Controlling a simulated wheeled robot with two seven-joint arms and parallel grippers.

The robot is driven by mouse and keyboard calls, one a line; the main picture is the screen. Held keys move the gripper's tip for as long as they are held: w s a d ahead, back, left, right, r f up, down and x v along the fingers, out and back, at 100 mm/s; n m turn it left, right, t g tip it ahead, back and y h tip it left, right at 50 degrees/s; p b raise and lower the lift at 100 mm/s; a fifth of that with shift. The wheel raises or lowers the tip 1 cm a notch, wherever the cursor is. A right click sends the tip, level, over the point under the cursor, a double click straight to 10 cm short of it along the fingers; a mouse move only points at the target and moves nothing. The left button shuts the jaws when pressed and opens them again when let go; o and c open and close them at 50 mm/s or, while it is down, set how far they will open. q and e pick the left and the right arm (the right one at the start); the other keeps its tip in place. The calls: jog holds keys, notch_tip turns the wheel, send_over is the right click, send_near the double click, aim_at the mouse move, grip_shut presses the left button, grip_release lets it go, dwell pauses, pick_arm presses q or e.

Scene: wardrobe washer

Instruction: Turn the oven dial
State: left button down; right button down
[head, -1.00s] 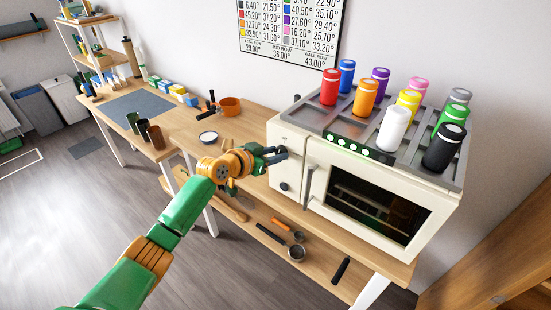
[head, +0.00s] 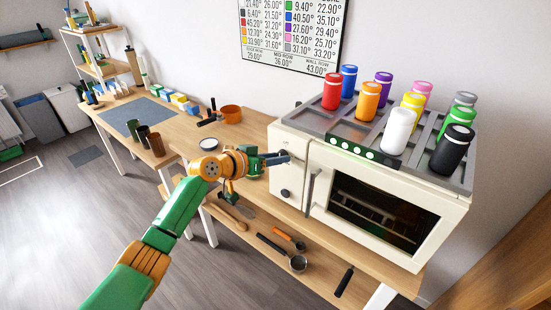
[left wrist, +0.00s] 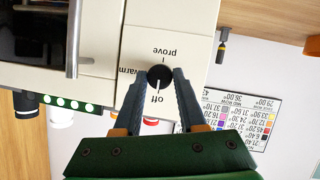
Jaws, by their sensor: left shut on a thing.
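The white oven (head: 457,222) stands on the wooden bench at the right in the head view. In the left wrist view its black dial (left wrist: 159,73) sits on the cream panel, with "off", "warm" and "prove" printed around it. The dial's white mark points to "off". My left gripper (head: 284,158) reaches the upper part of the oven's left panel. In the left wrist view its two fingertips (left wrist: 160,78) are closed on the dial's sides. A second black knob (head: 285,193) is lower on the panel. My right gripper is not in view.
Several coloured canisters, such as the red one (head: 332,90), stand on the oven's top rack. The oven door handle (head: 309,192) is right of the panel. An orange pot (head: 231,114) is on the bench behind. Utensils lie on the lower shelf.

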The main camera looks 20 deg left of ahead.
pick_arm(q)
jog(key=shift+c, duration=2.4)
grip_release()
jog(key=b+v, duration=0.1)
jog(key=v, duration=0.6)
jog(key=shift+b, duration=0.4)
jog(key=shift+f, duration=0.1)
